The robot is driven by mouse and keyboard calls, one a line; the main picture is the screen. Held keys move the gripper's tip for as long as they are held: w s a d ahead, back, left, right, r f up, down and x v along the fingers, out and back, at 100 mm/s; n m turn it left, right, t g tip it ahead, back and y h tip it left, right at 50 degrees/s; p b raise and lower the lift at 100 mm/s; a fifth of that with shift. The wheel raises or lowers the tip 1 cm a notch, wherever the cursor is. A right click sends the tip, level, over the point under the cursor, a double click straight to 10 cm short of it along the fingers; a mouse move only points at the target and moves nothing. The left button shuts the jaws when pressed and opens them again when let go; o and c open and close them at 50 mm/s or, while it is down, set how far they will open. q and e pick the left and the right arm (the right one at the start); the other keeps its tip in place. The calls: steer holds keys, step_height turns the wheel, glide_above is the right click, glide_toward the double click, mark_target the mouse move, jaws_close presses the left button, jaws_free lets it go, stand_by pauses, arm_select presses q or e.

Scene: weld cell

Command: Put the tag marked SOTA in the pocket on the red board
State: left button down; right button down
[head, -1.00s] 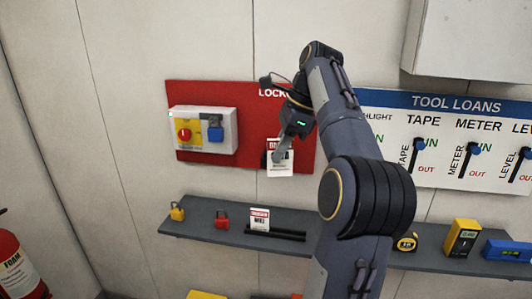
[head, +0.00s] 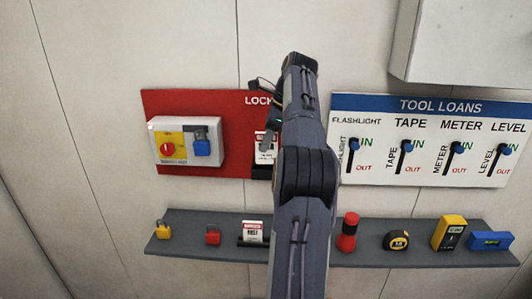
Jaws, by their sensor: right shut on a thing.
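The red board (head: 230,115) is on the wall, partly hidden by my right arm. My right gripper (head: 266,143) is in front of the board's right part and shut on a white tag with a red header (head: 264,154). The tag hangs upright, and its print is too small to read. A black pocket (head: 261,171) shows directly below the tag's lower edge. I cannot tell whether the tag's lower edge is inside it or just above or in front of it. My left gripper is not in view.
A grey shelf (head: 190,248) below holds a yellow padlock (head: 163,230), a red padlock (head: 212,236), another tag (head: 252,231) in a black holder, and several tools. A switch box (head: 186,142) juts from the board's left. The tool loans board (head: 430,140) is at right.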

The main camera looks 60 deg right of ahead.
mark_target(267, 153)
steer(key=f, duration=0.1)
steer(key=d+f, duration=0.1)
steer(key=w+f, duration=0.1)
steer(key=f, duration=0.1)
steer(key=shift+d, duration=0.25)
steer(key=shift+f, duration=0.45)
steer(key=shift+f, duration=0.2)
steer(key=c, duration=1.5)
jaws_free()
steer(key=shift+r, duration=0.15)
steer(key=shift+s+r, duration=0.1)
steer(key=shift+r, duration=0.15)
steer(key=s+d, duration=0.5)
steer(key=s, duration=0.6)
steer(key=shift+d+r, duration=0.35)
